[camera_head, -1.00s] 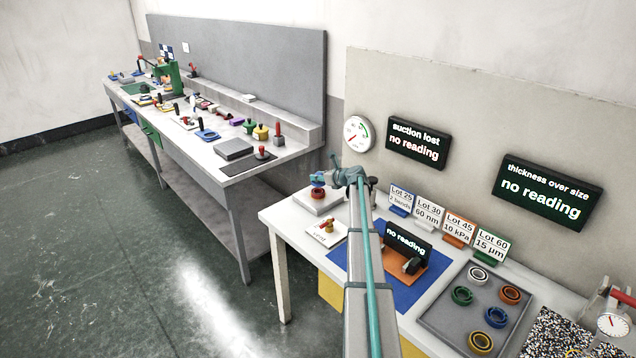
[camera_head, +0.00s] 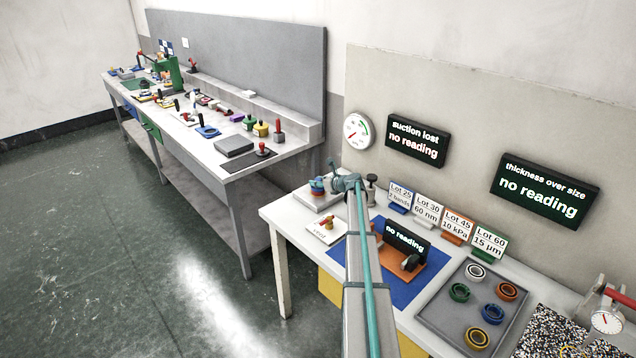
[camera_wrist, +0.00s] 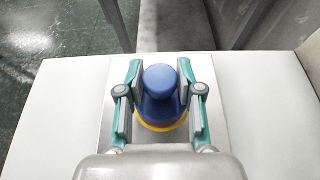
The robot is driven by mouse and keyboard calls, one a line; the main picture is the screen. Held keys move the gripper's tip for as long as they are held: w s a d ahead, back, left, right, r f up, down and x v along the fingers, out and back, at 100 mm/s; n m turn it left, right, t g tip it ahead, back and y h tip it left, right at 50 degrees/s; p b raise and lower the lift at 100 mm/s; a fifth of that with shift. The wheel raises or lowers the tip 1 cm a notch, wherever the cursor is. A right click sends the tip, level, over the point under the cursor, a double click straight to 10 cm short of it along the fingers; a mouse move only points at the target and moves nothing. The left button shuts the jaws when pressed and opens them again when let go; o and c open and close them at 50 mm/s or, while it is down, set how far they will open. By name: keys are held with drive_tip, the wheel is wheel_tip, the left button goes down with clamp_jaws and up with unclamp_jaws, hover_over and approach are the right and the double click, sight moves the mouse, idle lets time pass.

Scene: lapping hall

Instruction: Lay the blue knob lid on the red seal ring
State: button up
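The blue knob lid (camera_wrist: 160,82) is between the two fingers of my gripper (camera_wrist: 160,72) in the wrist view, its round knob facing the camera. The finger pads lie close against its left and right sides. A yellow-orange rim shows under the lid. In the head view the lid (camera_head: 317,183) sits low over the red seal ring (camera_head: 317,192), on a pale block at the table's far left corner. My gripper (camera_head: 330,181) reaches it from the right. The lid hides most of the ring, and I cannot tell whether it rests fully flat.
A white card (camera_head: 327,229) with a small red-and-yellow part lies in front of the block. A dark knobbed post (camera_head: 371,190) and lot signs (camera_head: 427,211) stand to the right. A grey tray (camera_head: 440,315) holds several rings. A long workbench (camera_head: 235,170) stands behind on the left.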

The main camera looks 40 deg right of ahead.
drive_tip(key=shift+o, duration=1.2)
drive_tip(key=shift+r, duration=0.1)
drive_tip(key=b+v, duration=0.3)
drive_tip(key=v, duration=0.9)
